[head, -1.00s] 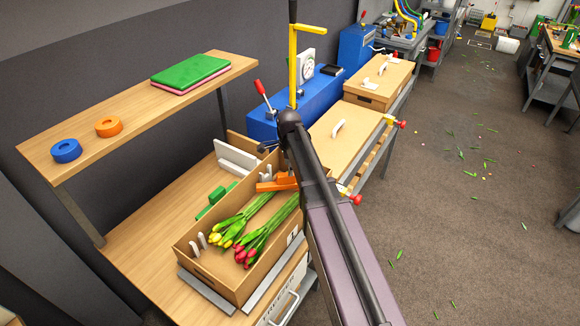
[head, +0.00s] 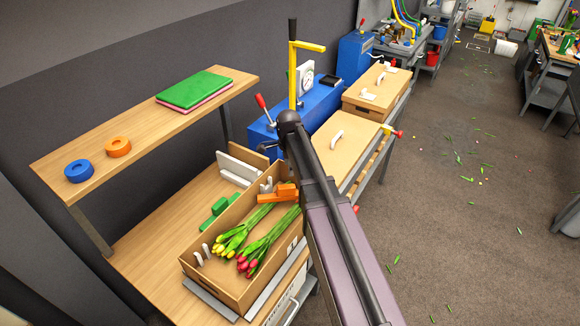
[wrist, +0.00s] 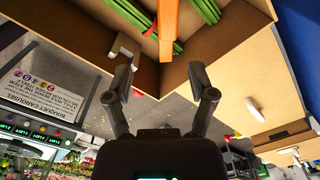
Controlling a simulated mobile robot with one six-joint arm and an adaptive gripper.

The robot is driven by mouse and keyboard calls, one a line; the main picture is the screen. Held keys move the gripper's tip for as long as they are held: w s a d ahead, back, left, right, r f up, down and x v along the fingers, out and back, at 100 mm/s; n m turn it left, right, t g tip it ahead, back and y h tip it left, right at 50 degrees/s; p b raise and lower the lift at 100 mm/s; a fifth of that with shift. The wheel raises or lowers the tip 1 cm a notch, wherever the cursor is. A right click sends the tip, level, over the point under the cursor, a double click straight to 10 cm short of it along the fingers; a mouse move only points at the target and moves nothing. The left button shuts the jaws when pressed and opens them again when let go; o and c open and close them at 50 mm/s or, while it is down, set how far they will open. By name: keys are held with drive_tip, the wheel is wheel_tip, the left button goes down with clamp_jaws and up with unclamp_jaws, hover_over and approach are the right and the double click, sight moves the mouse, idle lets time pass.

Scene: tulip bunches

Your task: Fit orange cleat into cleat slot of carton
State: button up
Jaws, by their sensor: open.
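The open carton (head: 222,288) stands on the wooden bench. The orange cleat (head: 280,195) lies across the green stems near the carton's far end. It also shows as an orange bar at the top of the wrist view (wrist: 168,28). White prongs (head: 267,185) stand at the carton's far end and a second white pair (head: 200,254) at the near end; I cannot tell how the cleat sits against the far ones. My gripper (wrist: 162,82) is open and empty, its fingers apart near a carton corner, short of the cleat in the picture. In the head view my arm hides it.
Red and yellow tulip bunches (head: 238,238) lie in the carton. Green blocks (head: 216,210) and a white rail (head: 240,166) are behind it. A shelf (head: 150,128) with blue and orange rings overhangs the bench. A blue machine (head: 318,103) with a yellow post stands beyond.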

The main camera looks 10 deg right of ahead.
idle(0.6)
drive_tip(key=s+n, duration=1.8)
drive_tip(key=s, duration=0.3)
drive_tip(key=shift+d, duration=0.3)
drive_tip(key=shift+s+f, duration=0.1)
wheel_tip(320, 180, down, 5)
drive_tip(key=b, duration=0.5)
drive_tip(key=shift+f, duration=0.1)
